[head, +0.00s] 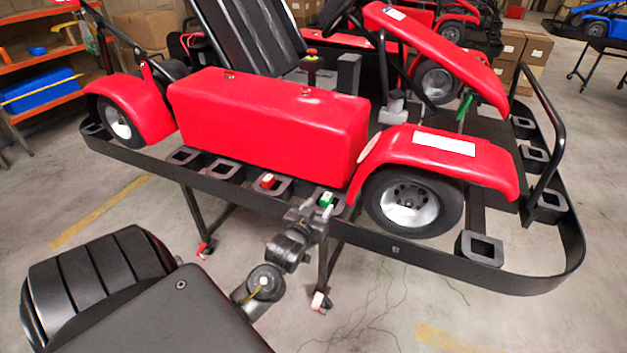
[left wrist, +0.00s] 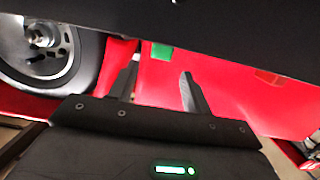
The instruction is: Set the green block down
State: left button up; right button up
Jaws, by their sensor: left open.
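The green block (head: 326,199) is at the near side rail of the red kart, by the black square holders left of the front wheel. It also shows in the left wrist view (left wrist: 162,52), just past the fingertips and roughly between them. My left gripper (head: 309,209) is beside the green block in the head view, and its fingers stand apart in the left wrist view (left wrist: 160,68). Whether a finger touches the block, and what the block's underside rests on, I cannot tell. My right gripper is not in view.
A red block (head: 268,181) sits among the holders to the left. The kart's red side pod (head: 268,125) rises just behind, and the front wheel (head: 412,203) is to the right. The black bumper rail (head: 420,262) runs along the near edge. The floor in front is clear.

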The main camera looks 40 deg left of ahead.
pick_arm(q)
jog(key=shift+v, duration=1.65)
jog(key=s+d+f+m+g+h, duration=0.1)
jog(key=s+d+f+g, duration=0.15)
jog(key=f, duration=0.95)
jog(key=s+d+f+m+g+h, duration=0.15)
jog(key=s+f, duration=0.25)
jog(key=f, duration=0.7)
jog(key=s+d+f+m+g+h, duration=0.1)
jog(key=s+d+f+g, duration=0.25)
jog(key=f, duration=0.85)
jog(key=s+d+f+m+g, duration=0.1)
jog(key=s+d+f+g, duration=0.1)
jog(key=s+f, duration=0.4)
jog(key=s+d+f+g+h, duration=0.1)
jog(key=s+f, duration=0.5)
jog(key=s, duration=0.9)
jog(key=s+d+f+m+g, duration=0.1)
jog(key=s+d+f+g, duration=0.3)
jog(key=s, duration=0.7)
notch_tip(320, 180, down, 2)
jog(key=shift+f+m+h, duration=0.15)
jog(key=shift+m+h, duration=0.2)
